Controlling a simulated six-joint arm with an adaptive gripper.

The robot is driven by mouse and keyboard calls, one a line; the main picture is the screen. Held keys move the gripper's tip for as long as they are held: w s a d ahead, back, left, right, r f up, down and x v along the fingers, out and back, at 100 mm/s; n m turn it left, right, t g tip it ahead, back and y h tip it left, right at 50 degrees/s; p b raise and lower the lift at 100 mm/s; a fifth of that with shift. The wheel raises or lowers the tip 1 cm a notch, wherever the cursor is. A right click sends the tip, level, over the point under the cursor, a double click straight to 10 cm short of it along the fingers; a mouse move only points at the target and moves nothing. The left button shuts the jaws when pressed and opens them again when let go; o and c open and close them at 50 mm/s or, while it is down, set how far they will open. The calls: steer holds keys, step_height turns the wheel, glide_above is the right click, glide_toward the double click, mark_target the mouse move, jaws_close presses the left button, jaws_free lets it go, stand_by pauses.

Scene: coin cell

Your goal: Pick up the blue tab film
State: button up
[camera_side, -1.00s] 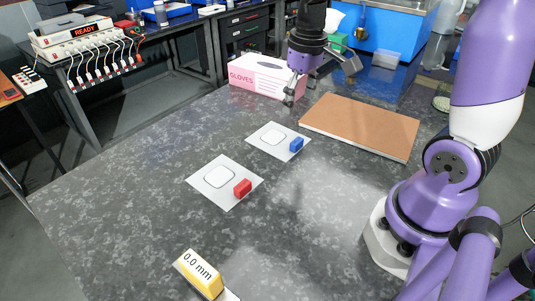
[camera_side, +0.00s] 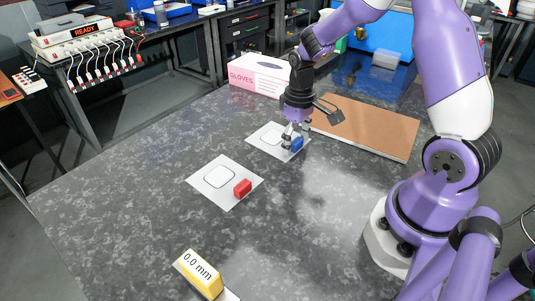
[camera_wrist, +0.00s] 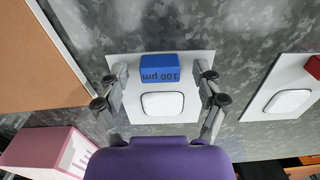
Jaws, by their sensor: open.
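The blue tab (camera_side: 297,144) stands on a white film sheet (camera_side: 264,142) in the side view. In the wrist view the blue tab (camera_wrist: 159,67) reads "100 µm" and sits at the top of its white sheet (camera_wrist: 133,69), above a rounded white square. My gripper (camera_side: 293,134) is over that sheet, close to the blue tab, with its fingers pointing down. In the wrist view my gripper (camera_wrist: 160,85) is open, one finger on each side of the tab and apart from it. Whether the fingertips are level with the tab is hard to tell.
A second sheet (camera_side: 213,194) with a red tab (camera_side: 243,188) lies nearer the camera. A yellow "0.0 mm" block (camera_side: 199,274) is at the front. A brown board (camera_side: 375,125) and a pink glove box (camera_side: 254,76) are behind. The speckled tabletop between is clear.

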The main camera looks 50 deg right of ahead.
steer(key=c, duration=1)
steer(key=shift+c, duration=0.2)
